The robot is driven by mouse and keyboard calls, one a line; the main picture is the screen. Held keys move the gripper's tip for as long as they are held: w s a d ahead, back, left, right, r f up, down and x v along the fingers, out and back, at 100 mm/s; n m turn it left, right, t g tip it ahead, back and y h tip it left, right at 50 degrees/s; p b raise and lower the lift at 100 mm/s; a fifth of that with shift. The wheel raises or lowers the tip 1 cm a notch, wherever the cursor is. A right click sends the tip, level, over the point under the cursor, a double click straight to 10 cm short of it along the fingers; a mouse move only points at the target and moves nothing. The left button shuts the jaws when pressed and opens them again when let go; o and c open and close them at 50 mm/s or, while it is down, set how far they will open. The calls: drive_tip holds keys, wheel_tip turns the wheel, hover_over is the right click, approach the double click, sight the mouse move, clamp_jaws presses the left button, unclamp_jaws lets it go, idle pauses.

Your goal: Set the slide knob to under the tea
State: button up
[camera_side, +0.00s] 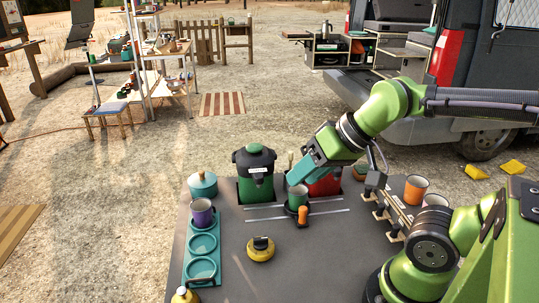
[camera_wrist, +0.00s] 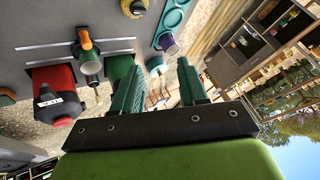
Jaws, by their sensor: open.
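The slide knob (camera_side: 302,214) is a small orange grip on the front of a sliding carriage with a green cup (camera_side: 296,197). The carriage sits on two thin rails (camera_side: 262,218), between a green dispenser (camera_side: 255,185) and a red dispenser (camera_side: 326,186), nearer the red one. In the wrist view the knob (camera_wrist: 86,40) and cup (camera_wrist: 90,62) show upside down at the upper left. My gripper (camera_side: 296,176) is open and empty above and behind the cup; its green fingers (camera_wrist: 160,90) touch nothing visible.
A teal tray (camera_side: 205,268) with a purple cup (camera_side: 201,212) and a teal pot (camera_side: 202,184) stand at the left. A yellow round knob (camera_side: 261,249) is in front. A rack with an orange cup (camera_side: 415,188) stands right. The table middle is clear.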

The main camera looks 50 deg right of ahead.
drive_tip(key=shift+o, duration=0.9)
drive_tip(key=shift+f, duration=0.25)
drive_tip(key=m+g+h, duration=0.2)
drive_tip(key=m+g, duration=0.1)
drive_tip(key=g, duration=0.5)
approach(303, 208)
drive_tip(key=f, duration=0.7)
drive_tip(key=s+f, duration=0.1)
drive_tip(key=f, duration=0.3)
drive_tip(key=shift+f, duration=0.35)
drive_tip(key=shift+w, duration=0.1)
clamp_jaws()
